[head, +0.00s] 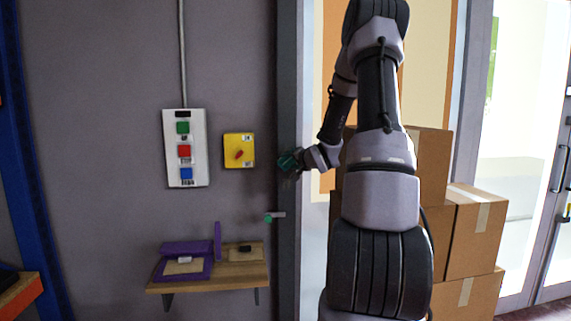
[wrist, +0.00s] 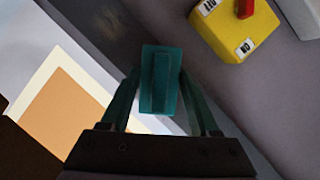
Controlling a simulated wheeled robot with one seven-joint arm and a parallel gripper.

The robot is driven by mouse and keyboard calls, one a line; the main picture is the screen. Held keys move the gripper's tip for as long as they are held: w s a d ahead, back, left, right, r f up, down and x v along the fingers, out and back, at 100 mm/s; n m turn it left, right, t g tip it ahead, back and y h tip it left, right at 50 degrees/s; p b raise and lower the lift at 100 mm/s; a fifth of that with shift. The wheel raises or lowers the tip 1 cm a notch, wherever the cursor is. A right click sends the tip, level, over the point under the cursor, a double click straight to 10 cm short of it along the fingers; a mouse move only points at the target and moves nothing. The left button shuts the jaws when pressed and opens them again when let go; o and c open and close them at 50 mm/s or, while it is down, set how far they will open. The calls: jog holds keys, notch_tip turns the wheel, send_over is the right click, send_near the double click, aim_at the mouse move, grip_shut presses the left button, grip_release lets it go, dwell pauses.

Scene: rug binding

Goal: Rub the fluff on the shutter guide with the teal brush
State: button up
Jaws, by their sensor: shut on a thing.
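My gripper (wrist: 160,92) is shut on the teal brush (wrist: 160,65), which sits between its two fingers in the wrist view. In the head view the teal brush (head: 287,161) is held at the dark vertical shutter guide (head: 289,80), right of the yellow switch box. I cannot tell whether the brush touches the guide. The guide also shows in the wrist view as a dark band (wrist: 105,35) behind the brush.
A yellow switch box (head: 239,150) with a red knob and a grey button panel (head: 185,148) are on the wall. A teal-tipped lever (head: 274,216) sticks out below. A wooden shelf (head: 208,282) holds a purple open case (head: 185,262). Cardboard boxes (head: 474,232) are stacked at right.

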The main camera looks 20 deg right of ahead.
aim_at(284, 163)
jog(key=shift+s+d, duration=0.25)
jog(key=shift+d, duration=0.55)
jog(key=shift+w+r, duration=0.1)
jog(key=shift+r, duration=1.15)
jog(key=shift+w+a, duration=0.25)
jog(key=shift+a, duration=0.75)
jog(key=shift+w+a, duration=0.25)
jog(key=shift+a, duration=0.7)
jog(key=shift+s+a, duration=0.25)
jog(key=shift+s, duration=0.7)
jog(key=shift+s+a, duration=0.25)
jog(key=shift+s, duration=0.75)
jog(key=shift+s+a, duration=0.25)
jog(key=shift+s, duration=0.7)
jog(key=s, duration=0.1)
jog(key=s+a, duration=0.1)
jog(key=s, duration=0.1)
jog(key=shift+f, duration=0.1)
